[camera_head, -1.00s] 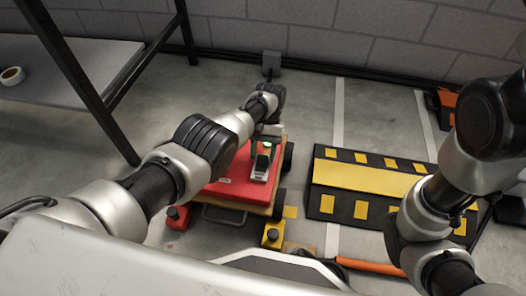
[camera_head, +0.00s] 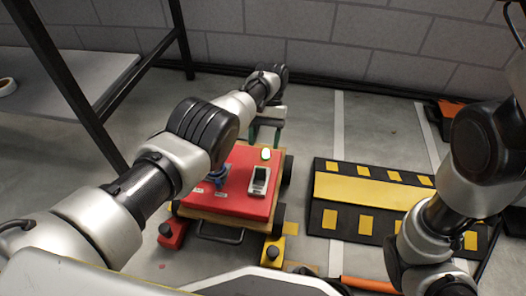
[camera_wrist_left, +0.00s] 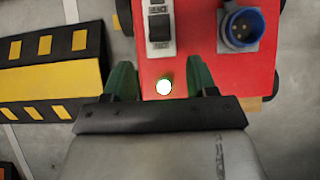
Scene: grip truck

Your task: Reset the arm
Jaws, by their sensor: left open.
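My left gripper (camera_head: 266,132) is at the far edge of a red-topped box. On the red top (camera_head: 238,202) are a grey switch unit with a black rocker (camera_head: 259,181), a blue socket (camera_head: 218,175) and a glowing white-green light (camera_head: 266,154). In the left wrist view, the light (camera_wrist_left: 164,87) appears between the fingers, with the switch unit (camera_wrist_left: 159,27) beyond. My right arm is at the right; its gripper is not visible.
The red top sits on a wheeled cart (camera_head: 222,235). A black-and-yellow ramp (camera_head: 372,187) lies to its right. A grey shelf (camera_head: 62,82) with a white roll (camera_head: 7,86) is at the left.

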